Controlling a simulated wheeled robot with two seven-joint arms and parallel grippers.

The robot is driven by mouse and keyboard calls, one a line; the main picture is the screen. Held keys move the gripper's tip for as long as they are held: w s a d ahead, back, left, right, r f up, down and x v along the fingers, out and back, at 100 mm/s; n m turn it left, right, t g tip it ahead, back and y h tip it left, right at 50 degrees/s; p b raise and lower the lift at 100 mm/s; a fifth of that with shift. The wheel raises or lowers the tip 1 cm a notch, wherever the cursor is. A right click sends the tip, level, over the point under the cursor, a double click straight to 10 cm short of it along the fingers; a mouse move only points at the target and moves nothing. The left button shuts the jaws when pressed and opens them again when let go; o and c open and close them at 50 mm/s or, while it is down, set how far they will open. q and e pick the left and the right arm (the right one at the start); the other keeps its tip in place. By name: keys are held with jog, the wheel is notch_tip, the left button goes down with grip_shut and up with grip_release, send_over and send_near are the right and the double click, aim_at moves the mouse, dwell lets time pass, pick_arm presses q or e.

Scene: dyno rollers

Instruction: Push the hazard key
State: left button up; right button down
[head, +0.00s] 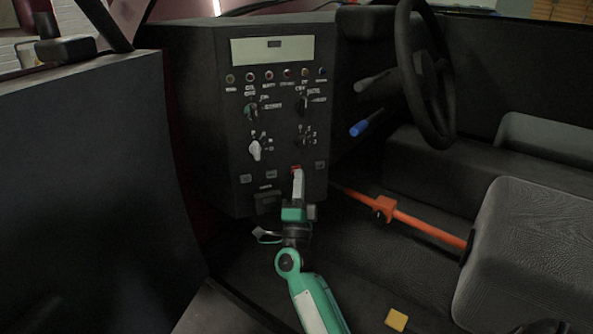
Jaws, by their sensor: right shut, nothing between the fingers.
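The dark control panel (225,130) stands upright in the middle of the head view. A row of small square keys runs along its lower part. One key is red (296,167) and looks like the hazard key; most of it is hidden behind my fingertips. My right gripper (297,172) is shut and empty, its white fingers pointing up at the red key. The tips overlap the key in the picture; I cannot tell whether they touch it or whether it is pressed in. My left gripper is not in view.
Grey keys (271,174) (320,165) sit close on both sides. Knobs, including a white one (254,150), and small lamps are above. A steering wheel (428,75), a blue-tipped lever (359,128), an orange bar (430,228) and a seat (530,250) are at right.

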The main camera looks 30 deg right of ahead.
jog(key=shift+s, duration=0.2)
jog(key=s+a+p, duration=0.1)
jog(key=s+p, duration=0.1)
jog(key=s, duration=0.4)
jog(key=shift+a, duration=0.2)
dwell(0.7)
